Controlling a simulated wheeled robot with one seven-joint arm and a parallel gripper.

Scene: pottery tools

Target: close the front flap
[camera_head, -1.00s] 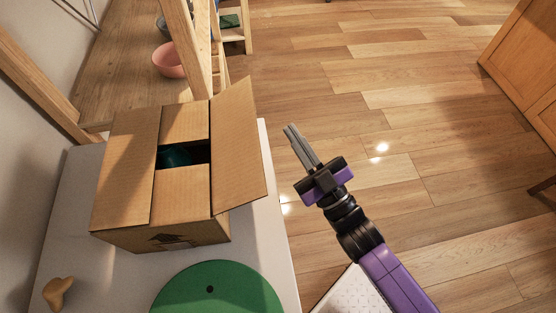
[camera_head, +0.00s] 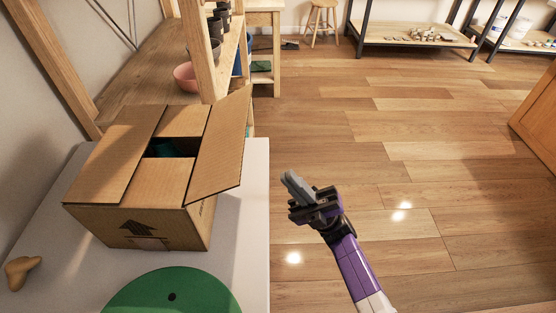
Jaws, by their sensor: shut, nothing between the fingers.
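A cardboard box (camera_head: 140,226) stands on a white table (camera_head: 240,262) at the left. A teal object (camera_head: 168,148) shows partly inside the gap. I cannot tell which flap the task calls front. My gripper (camera_head: 289,178) is shut and empty, over the floor to the right of the box, apart from it.
A green disc (camera_head: 172,297) and a tan lump (camera_head: 20,272) lie on the table's near part. A wooden shelf with a pink bowl (camera_head: 186,76) and dark pots stands behind the box. Wooden floor (camera_head: 350,140) right of the table is open. A wooden cabinet (camera_head: 540,115) stands far right.

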